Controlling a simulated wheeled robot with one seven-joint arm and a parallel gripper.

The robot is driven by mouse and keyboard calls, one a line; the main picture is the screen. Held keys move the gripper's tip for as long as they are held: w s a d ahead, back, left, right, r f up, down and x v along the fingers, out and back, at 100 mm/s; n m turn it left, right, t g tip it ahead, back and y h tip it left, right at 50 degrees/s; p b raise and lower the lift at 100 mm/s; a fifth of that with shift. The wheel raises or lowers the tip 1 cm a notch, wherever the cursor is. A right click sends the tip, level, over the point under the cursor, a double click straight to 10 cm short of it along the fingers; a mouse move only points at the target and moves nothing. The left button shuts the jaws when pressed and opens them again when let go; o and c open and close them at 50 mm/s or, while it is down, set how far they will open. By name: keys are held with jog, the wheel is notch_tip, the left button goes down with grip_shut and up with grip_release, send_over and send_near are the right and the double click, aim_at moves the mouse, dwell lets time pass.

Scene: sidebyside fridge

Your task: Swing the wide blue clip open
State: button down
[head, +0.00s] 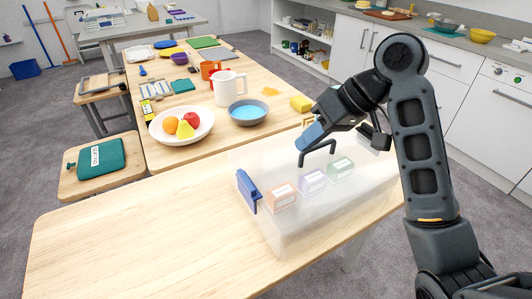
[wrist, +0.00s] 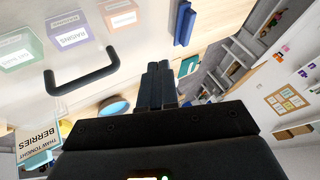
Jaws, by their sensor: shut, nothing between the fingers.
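The wide blue clip (head: 248,191) sits at the left end of a translucent bin (head: 290,232) on the near wooden table. It also shows at the top of the wrist view (wrist: 184,22). It lies along the bin's end wall; I cannot tell how far it is latched. A black bar handle (head: 317,149) stands on the bin's top and shows left in the wrist view (wrist: 82,75). My gripper (head: 302,146) is shut and empty, above the bin near the handle and apart from the clip. Its fingers (wrist: 160,83) also show in the wrist view.
Orange, purple and green labelled boxes (head: 312,181) show inside the bin. Behind it are a fruit plate (head: 205,127), a blue bowl (head: 248,112), a white pitcher (head: 229,88) and a yellow sponge (head: 301,103). The table left of the bin is clear.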

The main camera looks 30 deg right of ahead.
aim_at(251, 181)
jog(key=x, duration=1)
jog(key=a, duration=0.1)
jog(key=a+p, duration=0.1)
jog(key=shift+s+a+r, duration=0.1)
jog(key=shift+a+r, duration=0.1)
jog(key=shift+a, duration=0.1)
jog(key=shift+a+f, duration=0.1)
jog(key=shift+a, duration=0.55)
jog(key=shift+a, duration=0.1)
